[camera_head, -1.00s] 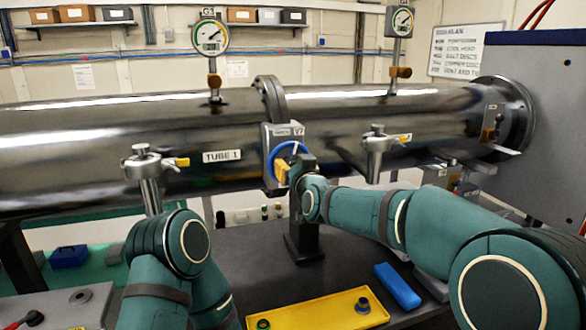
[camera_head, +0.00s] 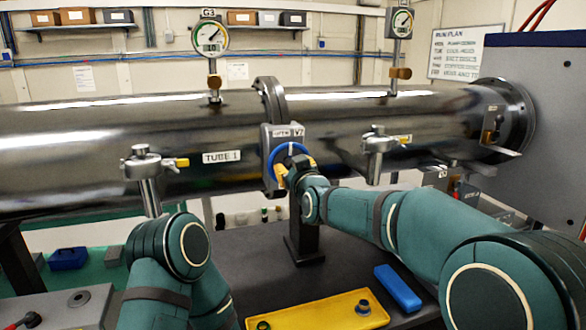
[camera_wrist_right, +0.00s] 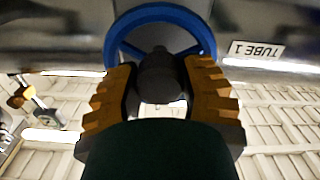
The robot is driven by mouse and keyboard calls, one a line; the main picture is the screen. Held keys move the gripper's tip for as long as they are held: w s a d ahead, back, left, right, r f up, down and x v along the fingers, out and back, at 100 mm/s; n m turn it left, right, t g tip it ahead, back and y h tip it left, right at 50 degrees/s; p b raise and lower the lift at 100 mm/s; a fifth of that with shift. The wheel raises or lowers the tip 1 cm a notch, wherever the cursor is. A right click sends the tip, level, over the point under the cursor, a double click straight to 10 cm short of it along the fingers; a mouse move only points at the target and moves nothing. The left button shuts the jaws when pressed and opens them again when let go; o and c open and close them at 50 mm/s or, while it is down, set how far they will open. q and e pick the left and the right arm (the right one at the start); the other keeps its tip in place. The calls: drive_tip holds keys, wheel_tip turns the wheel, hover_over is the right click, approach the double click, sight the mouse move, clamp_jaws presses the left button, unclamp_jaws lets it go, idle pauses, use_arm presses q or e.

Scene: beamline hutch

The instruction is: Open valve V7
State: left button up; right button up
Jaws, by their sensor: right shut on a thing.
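The valve V7 is a grey block (camera_head: 270,138) with a blue handwheel (camera_head: 275,152), mounted at the flange on the big steel tube. Its V7 label is partly readable above the wheel. My right gripper (camera_head: 281,172) is at the wheel's lower right. In the right wrist view the blue handwheel (camera_wrist_right: 160,16) arcs above, and the two orange fingers of my right gripper (camera_wrist_right: 158,75) stand on either side of the dark hub (camera_wrist_right: 160,76), shut on the valve's handwheel hub. My left arm enters at the lower left; its gripper is not visible.
The steel tube (camera_head: 80,140) crosses the view. Gauge G3 (camera_head: 210,38) and a second gauge (camera_head: 399,22) stand on it. Smaller valve fittings (camera_head: 147,163) and (camera_head: 378,142) project forward. A yellow tray (camera_head: 310,312) and blue box (camera_head: 398,287) lie on the dark bench.

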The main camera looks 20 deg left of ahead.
drive_tip(key=o, duration=1.2)
drive_tip(key=shift+r, duration=0.1)
drive_tip(key=v, duration=1.2)
drive_tip(key=s+d+f+m+g+h, duration=0.15)
drive_tip(key=d+f, duration=0.35)
drive_tip(key=f, duration=0.5)
drive_tip(key=d+f+m+g+h, duration=0.2)
drive_tip(key=d+f, duration=0.2)
drive_tip(key=f, duration=0.7)
drive_tip(key=s+d+f+m+g+h, duration=0.15)
drive_tip(key=d+f, duration=0.35)
drive_tip(key=f, duration=0.5)
drive_tip(key=s+d+f+m+g, duration=0.2)
drive_tip(key=s+d+f, duration=0.1)
drive_tip(key=s+f, duration=0.3)
drive_tip(key=s+d+f+m+g, duration=0.2)
drive_tip(key=s+d+f+g, duration=0.1)
drive_tip(key=s+f, duration=0.3)
drive_tip(key=s+d+f+m+g+h, duration=0.1)
drive_tip(key=s+d+f+g, duration=0.2)
drive_tip(key=s+f, duration=0.4)
drive_tip(key=shift+s+d+f+m, duration=0.1)
drive_tip(key=shift+s+d+m, duration=0.1)
drive_tip(key=shift+s, duration=0.45)
drive_tip(key=shift+s+d+m, duration=0.15)
drive_tip(key=shift+s+m, duration=0.05)
drive_tip(key=shift+s, duration=0.4)
